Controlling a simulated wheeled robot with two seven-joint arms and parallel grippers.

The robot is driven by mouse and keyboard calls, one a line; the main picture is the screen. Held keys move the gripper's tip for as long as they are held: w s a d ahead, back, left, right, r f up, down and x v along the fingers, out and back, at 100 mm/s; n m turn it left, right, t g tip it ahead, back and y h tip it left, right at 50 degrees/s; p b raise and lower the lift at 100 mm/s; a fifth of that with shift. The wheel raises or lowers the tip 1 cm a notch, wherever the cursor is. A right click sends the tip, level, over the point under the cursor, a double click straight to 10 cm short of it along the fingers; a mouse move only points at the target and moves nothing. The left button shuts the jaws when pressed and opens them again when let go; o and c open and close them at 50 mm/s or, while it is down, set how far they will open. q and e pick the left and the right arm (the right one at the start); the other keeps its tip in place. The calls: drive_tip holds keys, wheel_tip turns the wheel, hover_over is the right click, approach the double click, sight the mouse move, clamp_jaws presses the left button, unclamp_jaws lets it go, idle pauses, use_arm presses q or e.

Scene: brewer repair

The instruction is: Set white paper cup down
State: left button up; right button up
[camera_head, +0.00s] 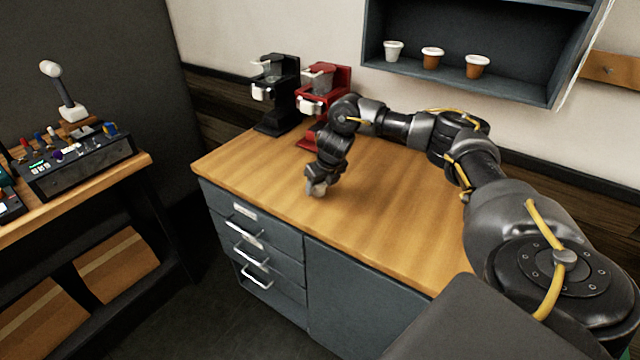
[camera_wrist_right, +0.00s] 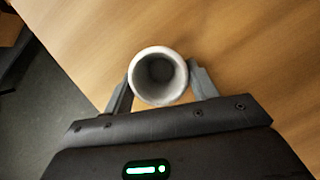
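My right gripper (camera_head: 318,187) is low over the front left part of the wooden counter (camera_head: 385,215), near its front edge. In the right wrist view, a white paper cup (camera_wrist_right: 158,76) sits between the two fingers of this gripper (camera_wrist_right: 160,84), with its open mouth towards the camera. The fingers touch it on both sides. In the head view the cup is mostly hidden by the gripper, and I cannot tell whether its base touches the counter. My left gripper is not in view.
A black brewer (camera_head: 278,95) and a red brewer (camera_head: 322,90) stand at the counter's back left. A wall shelf (camera_head: 455,80) holds a white cup (camera_head: 393,51) and two brown cups (camera_head: 432,58). A side table (camera_head: 130,165) with a control box is at left. The counter's middle is clear.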

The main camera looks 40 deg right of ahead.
drive_tip(key=o, duration=0.4)
drive_tip(key=shift+f, duration=0.1)
drive_tip(key=shift+c, duration=0.2)
drive_tip(key=b+v, duration=0.1)
drive_tip(key=v, duration=0.4)
drive_tip(key=shift+w+d+r, duration=0.1)
drive_tip(key=shift+r, duration=0.1)
drive_tip(key=p+v, duration=0.2)
drive_tip(key=v, duration=0.4)
drive_tip(key=shift+s+r, duration=0.2)
drive_tip(key=shift+r, duration=0.15)
